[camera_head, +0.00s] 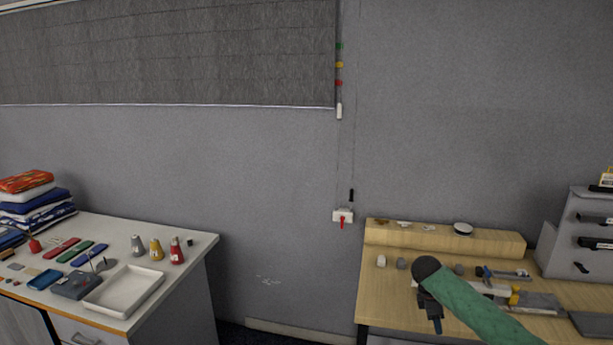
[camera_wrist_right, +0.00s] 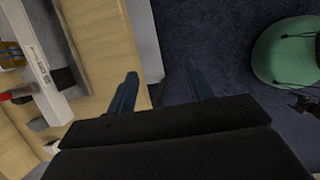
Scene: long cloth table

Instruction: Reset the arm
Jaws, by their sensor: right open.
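My right arm, with a green sleeve-like link and a dark round joint, reaches in from the lower right of the head view. My right gripper (camera_head: 436,322) hangs below that joint, pointing down at the front edge of the wooden table (camera_head: 395,290). In the right wrist view its two blue-grey fingers (camera_wrist_right: 161,76) are spread apart with nothing between them. The dark floor (camera_wrist_right: 172,40) and the table edge show past the fingertips. My left gripper is in neither view.
Tools and small parts lie around a grey-white vise-like fixture (camera_head: 490,288) behind my right arm. A grey cabinet (camera_head: 580,235) stands at the right. A white table (camera_head: 190,243) at the left holds a tray (camera_head: 124,312), bottles and folded cloths. Floor separates the tables.

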